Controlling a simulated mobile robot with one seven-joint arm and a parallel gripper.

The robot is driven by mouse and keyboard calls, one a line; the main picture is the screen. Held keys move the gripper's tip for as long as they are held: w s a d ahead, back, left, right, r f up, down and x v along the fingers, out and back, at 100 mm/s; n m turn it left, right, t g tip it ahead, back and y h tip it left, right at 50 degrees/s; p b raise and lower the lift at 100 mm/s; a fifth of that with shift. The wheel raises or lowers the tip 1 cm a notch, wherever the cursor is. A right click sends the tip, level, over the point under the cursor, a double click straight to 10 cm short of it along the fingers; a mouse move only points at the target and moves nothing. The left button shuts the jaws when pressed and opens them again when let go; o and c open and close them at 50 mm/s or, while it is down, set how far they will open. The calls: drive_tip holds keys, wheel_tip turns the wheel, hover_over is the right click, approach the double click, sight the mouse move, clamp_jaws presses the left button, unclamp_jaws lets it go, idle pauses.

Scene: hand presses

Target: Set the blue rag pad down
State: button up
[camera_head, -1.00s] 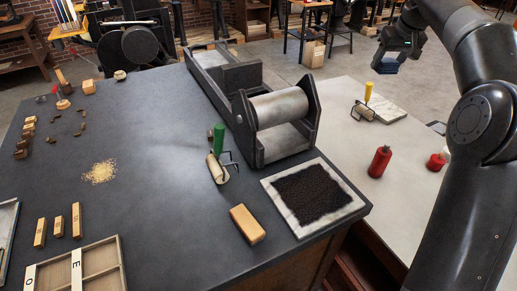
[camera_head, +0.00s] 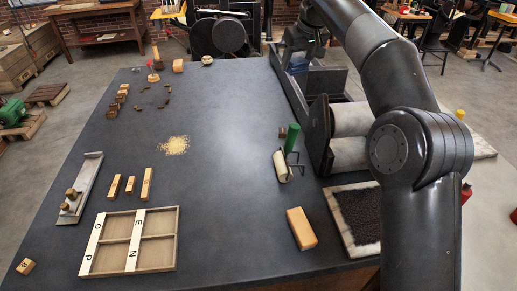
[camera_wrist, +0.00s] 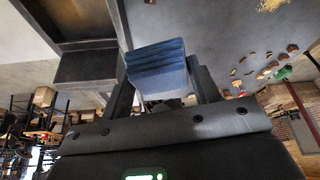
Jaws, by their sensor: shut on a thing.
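The blue rag pad (camera_wrist: 158,68) is a stack of blue layers between my two fingers in the wrist view. My gripper (camera_wrist: 160,84) is shut on it. In the head view my gripper (camera_head: 297,42) hangs at the far end of the dark table (camera_head: 225,215), by the back of the roller press (camera_head: 345,128). A little of the blue pad (camera_head: 298,64) shows below it. My arm hides part of the press. I cannot tell whether the pad touches a surface.
The green-handled roller (camera_head: 283,160), a wood block (camera_head: 300,229) and the dark ink slab (camera_head: 357,214) lie near the press. A divided tray (camera_head: 175,240), small blocks and a tan pile (camera_head: 173,145) are farther left. The table's middle is largely clear.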

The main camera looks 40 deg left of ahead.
drive_tip(key=n, duration=0.2)
hover_over(256, 146)
drive_tip(key=shift+g, duration=0.4)
drive_tip(key=f, duration=0.7)
drive_tip(key=d+f, duration=0.1)
drive_tip(key=f, duration=1.4)
drive_tip(key=shift+s+d+f, duration=0.15)
drive_tip(key=shift+s, duration=0.1)
drive_tip(key=shift+m, duration=0.3)
drive_tip(key=shift+f, duration=3)
drive_tip(key=shift+f, duration=0.1)
drive_tip(key=o, duration=1)
drive_tip(key=v, duration=1.2)
drive_tip(key=shift+s, duration=0.1)
